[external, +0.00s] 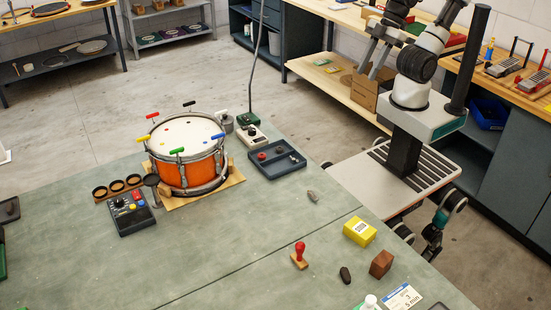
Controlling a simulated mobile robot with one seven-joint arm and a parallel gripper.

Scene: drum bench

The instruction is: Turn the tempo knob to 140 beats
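A black control box (132,213) with small coloured buttons or knobs lies on the bench, left of the orange drum. A pale box (251,137) with a dark round part on top stands right of the drum. The marks on both are too small to read, so I cannot tell which part is the tempo knob or where it is set. My gripper (369,69) hangs at the upper right beside my folded arm, far from both boxes. Its two fingers look apart, with nothing visible between them.
The orange drum (172,174) with coloured key handles stands on a wooden board. A dark tray (276,158) lies right of it. A yellow box (359,232), a red-handled stamp (299,256) and a brown block (381,263) sit nearer. The bench's middle is mostly clear.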

